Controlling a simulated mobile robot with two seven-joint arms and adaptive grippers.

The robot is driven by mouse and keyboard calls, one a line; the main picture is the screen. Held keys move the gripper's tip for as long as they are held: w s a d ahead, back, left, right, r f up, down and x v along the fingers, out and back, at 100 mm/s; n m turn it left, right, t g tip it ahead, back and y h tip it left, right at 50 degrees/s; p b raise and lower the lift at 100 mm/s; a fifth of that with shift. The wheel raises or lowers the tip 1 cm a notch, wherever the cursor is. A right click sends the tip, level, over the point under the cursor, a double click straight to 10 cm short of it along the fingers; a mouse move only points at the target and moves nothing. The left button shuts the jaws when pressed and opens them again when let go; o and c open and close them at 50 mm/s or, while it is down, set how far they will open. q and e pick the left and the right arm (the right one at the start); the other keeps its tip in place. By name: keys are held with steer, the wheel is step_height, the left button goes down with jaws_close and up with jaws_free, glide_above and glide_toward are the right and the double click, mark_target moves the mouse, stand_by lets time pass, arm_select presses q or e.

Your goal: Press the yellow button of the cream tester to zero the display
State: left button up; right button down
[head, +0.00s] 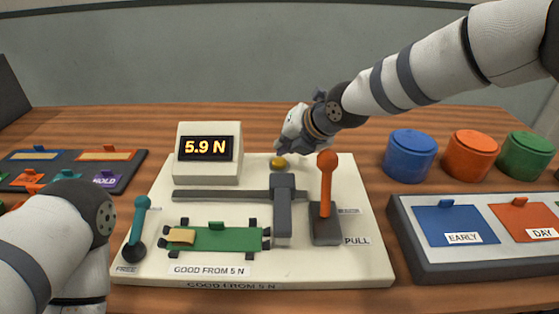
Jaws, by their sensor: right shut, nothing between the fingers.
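The cream tester (330,262) sits on the table in the middle of the head view. Its display (206,147) reads 5.9 N. The yellow button (278,161) is a small round knob on the tester's back part, right of the display. My right gripper (282,146) is shut and empty, directly at the button in the picture; I cannot tell whether it touches. An orange lever (327,185) stands upright near the PULL label, in front of the right gripper. My left arm enters at lower left, and its fingers are not visible.
A teal lever (140,220) and a green strip in a holder (228,238) are on the tester. Blue (410,153), orange (474,153) and green (525,154) canisters stand at right, behind a grey tray (420,262) with labelled sections. Another labelled tray (125,160) lies at left.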

mark_target(283, 161)
arm_select(q)
steer(key=shift+f, duration=0.1)
arm_select(e)
steer(key=shift+f, duration=0.45)
arm_select(q)
steer(key=shift+s+f, duration=0.1)
steer(key=shift+s, duration=0.1)
arm_select(e)
steer(key=shift+f, duration=0.55)
steer(key=shift+r, duration=0.1)
stand_by(0.5)
arm_select(q)
steer(key=shift+w+r, duration=0.25)
arm_select(e)
steer(key=shift+r, duration=0.85)
steer(key=shift+r+p, duration=0.5)
steer(key=shift+r, duration=2.05)
arm_select(q)
steer(key=shift+w+r, duration=0.5)
arm_select(e)
steer(key=shift+f, duration=0.15)
